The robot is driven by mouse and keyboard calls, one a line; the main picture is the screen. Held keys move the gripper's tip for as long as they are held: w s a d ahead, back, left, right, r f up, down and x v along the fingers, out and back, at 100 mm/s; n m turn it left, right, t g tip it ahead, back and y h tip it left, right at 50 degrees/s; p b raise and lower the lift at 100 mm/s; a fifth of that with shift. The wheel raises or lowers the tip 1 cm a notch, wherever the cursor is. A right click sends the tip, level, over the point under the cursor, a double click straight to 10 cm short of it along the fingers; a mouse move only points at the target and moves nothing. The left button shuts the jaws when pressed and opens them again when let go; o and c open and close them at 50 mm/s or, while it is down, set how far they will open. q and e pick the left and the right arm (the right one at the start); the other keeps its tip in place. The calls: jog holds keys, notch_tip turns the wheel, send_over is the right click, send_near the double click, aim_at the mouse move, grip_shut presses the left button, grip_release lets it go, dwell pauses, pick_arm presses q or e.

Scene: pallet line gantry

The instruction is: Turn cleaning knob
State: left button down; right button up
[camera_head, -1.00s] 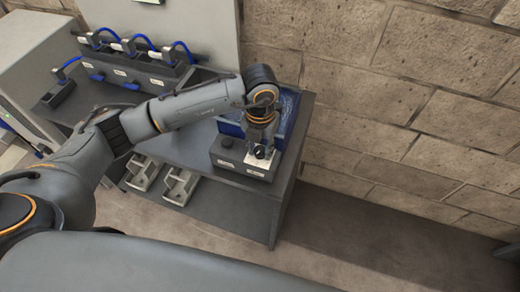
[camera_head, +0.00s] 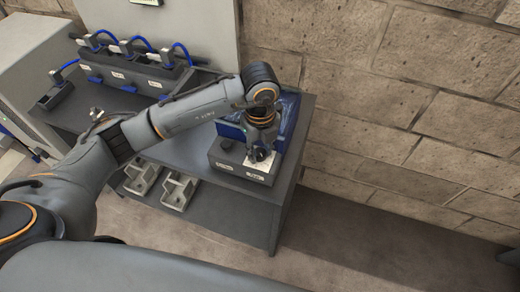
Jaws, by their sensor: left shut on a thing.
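The cleaning knob (camera_head: 260,155) is a small black knob on the sloped grey front panel of a control box (camera_head: 235,168) at the right end of the bench. A light plate shows around the knob. My left gripper (camera_head: 259,151) points down at the panel and is shut on the knob; its fingers partly cover it. A second dark knob (camera_head: 226,144) sits to the left on the same panel, with a white label below each. A blue basin (camera_head: 289,108) is behind the box, partly hidden by my left arm. My right gripper is out of view.
The grey bench (camera_head: 180,150) carries a row of units with blue hoses (camera_head: 140,68) at the back left. Light grey trays (camera_head: 178,190) sit on its lower shelf. A brick wall (camera_head: 400,110) stands behind and right.

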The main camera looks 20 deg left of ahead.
pick_arm(q)
jog(key=shift+w+a+r+n, duration=0.1)
jog(key=shift+w+r+n, duration=0.05)
jog(key=shift+n, duration=1.35)
jog(key=c, duration=1.4)
grip_release()
jog(key=shift+o, duration=0.7)
